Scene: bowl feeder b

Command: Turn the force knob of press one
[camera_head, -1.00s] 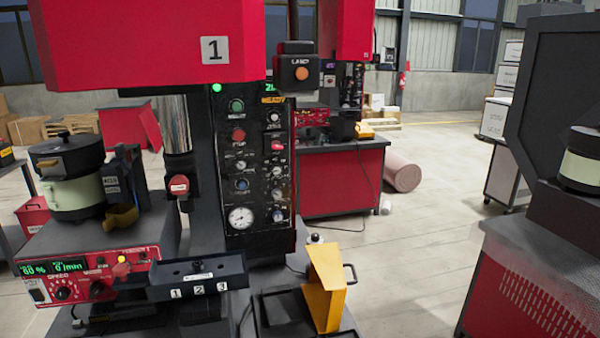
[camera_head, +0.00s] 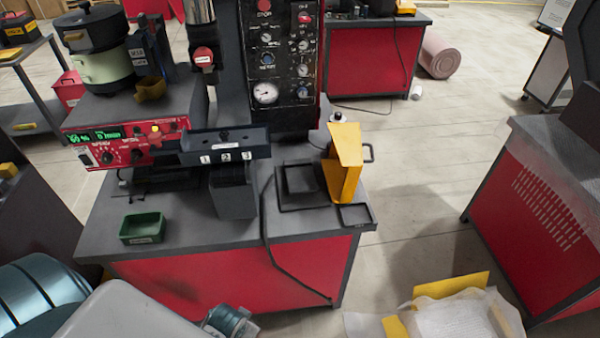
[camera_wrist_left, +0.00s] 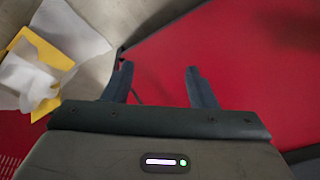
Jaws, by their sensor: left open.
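Press one's black control panel (camera_head: 283,50) stands at the top centre in the head view, with several small knobs, buttons and a round gauge (camera_head: 265,93). Its labels are too small to read, so I cannot tell which knob is the force knob; the panel's top is cut off. My left gripper (camera_wrist_left: 160,84) shows in the left wrist view with its two dark fingers apart and nothing between them. A red surface lies beyond the fingers. The gripper is well away from the panel, which the wrist view does not show. My right gripper is not in view.
The press's bench (camera_head: 190,215) carries a red feeder controller (camera_head: 125,143), a 1-2-3 tray (camera_head: 225,145), a green bin (camera_head: 143,228) and a yellow angled piece (camera_head: 343,162). A yellow and white bundle (camera_head: 450,310) lies at lower right.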

